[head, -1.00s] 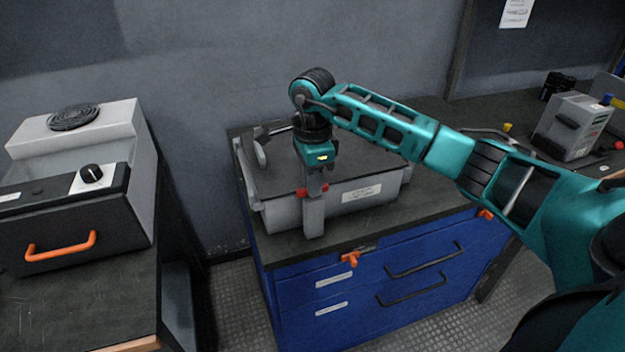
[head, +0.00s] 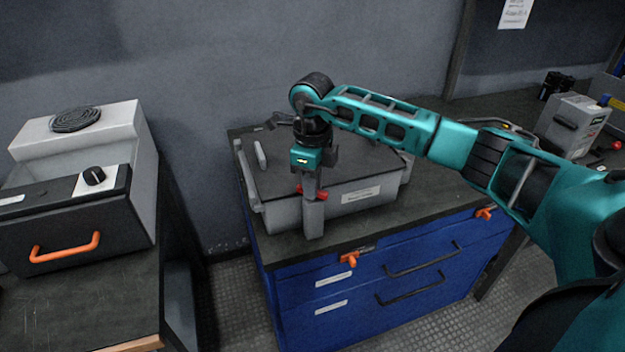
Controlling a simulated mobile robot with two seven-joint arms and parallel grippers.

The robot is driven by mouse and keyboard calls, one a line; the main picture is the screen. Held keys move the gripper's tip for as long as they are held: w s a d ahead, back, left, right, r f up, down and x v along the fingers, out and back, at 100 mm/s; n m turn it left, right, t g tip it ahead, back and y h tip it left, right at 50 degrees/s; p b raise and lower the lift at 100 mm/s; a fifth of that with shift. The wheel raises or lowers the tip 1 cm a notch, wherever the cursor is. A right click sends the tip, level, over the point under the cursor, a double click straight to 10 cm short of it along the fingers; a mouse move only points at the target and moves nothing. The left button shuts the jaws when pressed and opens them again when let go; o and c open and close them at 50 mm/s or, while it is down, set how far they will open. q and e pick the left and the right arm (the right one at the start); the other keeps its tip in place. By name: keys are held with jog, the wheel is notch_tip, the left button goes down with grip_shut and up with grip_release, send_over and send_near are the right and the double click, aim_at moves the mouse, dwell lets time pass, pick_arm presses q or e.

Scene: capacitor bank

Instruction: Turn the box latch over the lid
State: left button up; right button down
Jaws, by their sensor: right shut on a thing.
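The grey box (head: 283,215) stands on the dark top of the blue cabinet, with a dark flat lid (head: 350,160) lying closed on it. The red box latch (head: 320,195) is at the box's front edge, above an upright grey block (head: 314,220). My right gripper (head: 309,190) points down at the latch from above and is shut on it. Its fingers and wrist hide much of the latch, so its exact angle over the lid is unclear. My left gripper is not in view.
Orange pieces (head: 350,259) and dark handles are on the blue cabinet front (head: 400,272). A machine with an orange handle (head: 65,247) stands on the left bench. A grey case (head: 572,125) stands at the right. A gap separates bench and cabinet.

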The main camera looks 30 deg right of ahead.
jog(key=m+p, duration=0.1)
jog(key=m, duration=0.3)
jog(key=shift+r+m, duration=0.1)
jog(key=shift+m, duration=0.2)
jog(key=shift+m+p, duration=0.65)
jog(key=shift+m, duration=1.85)
jog(key=c, duration=1.1)
grip_release()
jog(key=shift+c, duration=0.2)
notch_tip(320, 180, up, 13)
